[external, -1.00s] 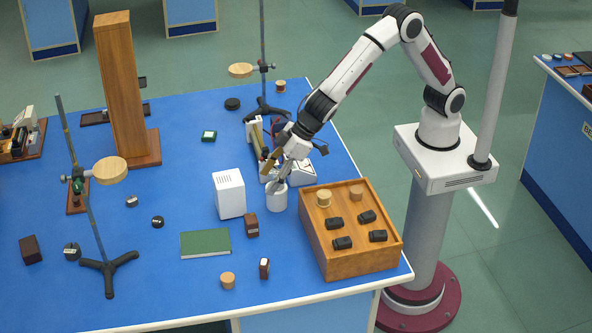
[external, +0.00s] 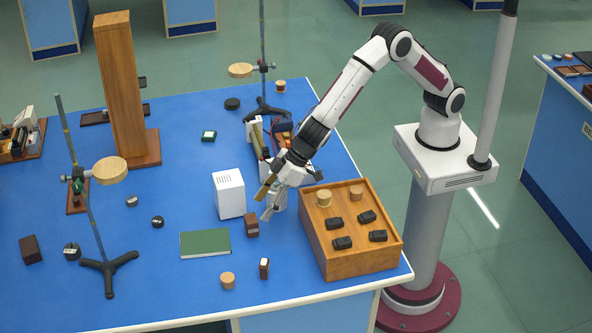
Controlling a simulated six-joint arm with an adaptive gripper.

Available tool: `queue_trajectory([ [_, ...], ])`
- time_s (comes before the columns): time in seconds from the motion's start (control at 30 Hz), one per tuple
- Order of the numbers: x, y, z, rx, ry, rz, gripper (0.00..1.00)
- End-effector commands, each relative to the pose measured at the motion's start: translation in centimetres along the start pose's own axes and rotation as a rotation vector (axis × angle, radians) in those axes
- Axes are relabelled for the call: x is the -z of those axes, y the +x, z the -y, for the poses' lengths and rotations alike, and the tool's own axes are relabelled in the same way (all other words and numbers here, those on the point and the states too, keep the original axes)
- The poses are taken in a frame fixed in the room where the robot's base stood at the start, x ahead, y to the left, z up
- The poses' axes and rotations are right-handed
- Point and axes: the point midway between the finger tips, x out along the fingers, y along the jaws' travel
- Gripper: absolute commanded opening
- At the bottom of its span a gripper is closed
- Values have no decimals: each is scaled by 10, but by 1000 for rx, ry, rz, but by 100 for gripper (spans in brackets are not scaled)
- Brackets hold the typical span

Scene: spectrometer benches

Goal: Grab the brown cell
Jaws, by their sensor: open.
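Small brown blocks that could be the brown cell lie on the blue bench. One reddish-brown block (external: 251,225) with a pale label stands just right of the green book. A smaller brown block (external: 264,268) with a white label stands nearer the front edge. A larger dark brown block (external: 31,250) is at the far left; which one is the cell I cannot tell. My gripper (external: 263,204) is open, with nothing visible between its fingers. It appears above and slightly right of the reddish-brown block, apart from it.
A wooden tray (external: 334,268) with black and wooden pieces stands close right. A white box (external: 229,194) is just left of my gripper. A white cylinder (external: 280,199) is partly hidden behind my gripper. The green book (external: 205,243) lies left of the reddish-brown block; a wooden disc (external: 228,281) stands in front.

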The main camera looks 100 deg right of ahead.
Motion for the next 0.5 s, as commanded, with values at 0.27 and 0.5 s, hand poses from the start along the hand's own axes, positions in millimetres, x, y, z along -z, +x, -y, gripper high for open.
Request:
queue_trajectory([
  [0.27,0,18,0,-1,0,1,55],
  [0.5,0,21,0,0,0,0,55],
])
